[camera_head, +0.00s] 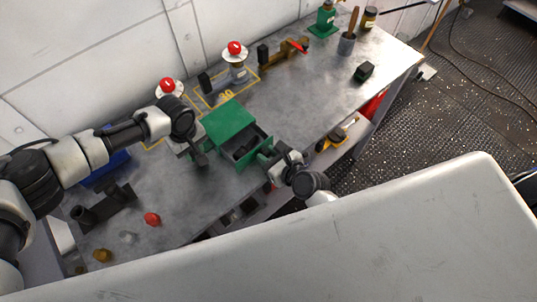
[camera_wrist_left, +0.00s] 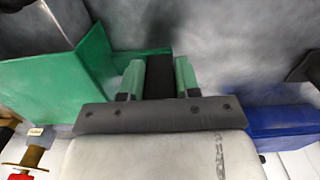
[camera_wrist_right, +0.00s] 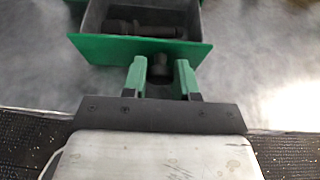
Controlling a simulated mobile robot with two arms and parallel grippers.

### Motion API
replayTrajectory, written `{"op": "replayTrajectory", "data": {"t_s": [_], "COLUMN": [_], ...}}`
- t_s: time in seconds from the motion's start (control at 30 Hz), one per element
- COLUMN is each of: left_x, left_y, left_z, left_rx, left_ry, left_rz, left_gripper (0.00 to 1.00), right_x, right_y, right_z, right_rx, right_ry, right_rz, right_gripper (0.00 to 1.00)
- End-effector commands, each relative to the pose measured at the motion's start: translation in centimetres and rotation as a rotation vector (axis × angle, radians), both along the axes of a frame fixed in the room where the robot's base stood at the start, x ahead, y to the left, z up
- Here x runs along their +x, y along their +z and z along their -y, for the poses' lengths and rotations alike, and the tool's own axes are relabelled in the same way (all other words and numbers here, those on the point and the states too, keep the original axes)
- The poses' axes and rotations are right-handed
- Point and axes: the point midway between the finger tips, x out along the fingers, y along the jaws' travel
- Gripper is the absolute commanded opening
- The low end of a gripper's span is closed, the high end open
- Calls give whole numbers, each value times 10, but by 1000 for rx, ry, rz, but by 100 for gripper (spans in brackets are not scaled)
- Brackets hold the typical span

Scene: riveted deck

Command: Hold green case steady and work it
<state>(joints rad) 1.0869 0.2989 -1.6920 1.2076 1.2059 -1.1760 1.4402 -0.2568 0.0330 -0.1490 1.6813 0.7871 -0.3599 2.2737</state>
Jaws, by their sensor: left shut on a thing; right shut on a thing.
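The green case (camera_head: 228,122) stands on the grey metal table, with its drawer (camera_head: 262,158) pulled partly out toward the table's front edge. A dark bolt-like part (camera_wrist_right: 145,29) lies in the drawer. My right gripper (camera_wrist_right: 160,76) is shut on the dark knob (camera_wrist_right: 160,65) of the green drawer front (camera_wrist_right: 105,48). My left gripper (camera_head: 198,155) is at the left side of the case. In the left wrist view its fingers (camera_wrist_left: 160,78) are shut on a dark upright piece beside the green case wall (camera_wrist_left: 50,95). Whether that piece belongs to the case is unclear.
A blue bin (camera_head: 115,165) and a dark fixture (camera_head: 105,205) are on the left. A red knob (camera_head: 152,218) lies in front. Red-topped buttons (camera_head: 235,48) stand behind.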

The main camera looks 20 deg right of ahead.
Motion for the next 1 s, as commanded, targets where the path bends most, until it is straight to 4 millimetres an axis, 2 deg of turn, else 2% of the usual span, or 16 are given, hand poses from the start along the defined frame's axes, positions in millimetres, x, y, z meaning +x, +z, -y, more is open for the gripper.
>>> {"op": "replayTrajectory", "data": {"t_s": [0.13, 0.4, 0.53, 0.77, 0.8, 0.93, 1.0], "left_x": [-1, -1, -1, -2, -2, -2, -2], "left_y": [-1, -1, -1, -1, -1, -1, -1], "left_z": [-1, 0, 0, 1, 1, 1, 1], "left_rx": [1, 1, 1, 1, 1, -1, -1], "left_ry": [0, -2, -3, -8, -8, -7, -6], "left_rz": [-2, -2, -3, -4, -4, -4, -4], "left_gripper": [0, 0, 0, 0, 0, 0, 0], "right_x": [13, 62, 68, 68, 68, 68, 68], "right_y": [0, 0, 0, 0, 0, 0, 0], "right_z": [-6, -27, -31, -31, -31, -31, -31], "right_rx": [3, 2, 0, 0, 0, 0, 0], "right_ry": [-4, -4, -1, 0, 0, 0, 1], "right_rz": [2, 1, 0, 0, 0, 0, 0], "right_gripper": [0, 0, 0, 0, 31, 51, 54]}}
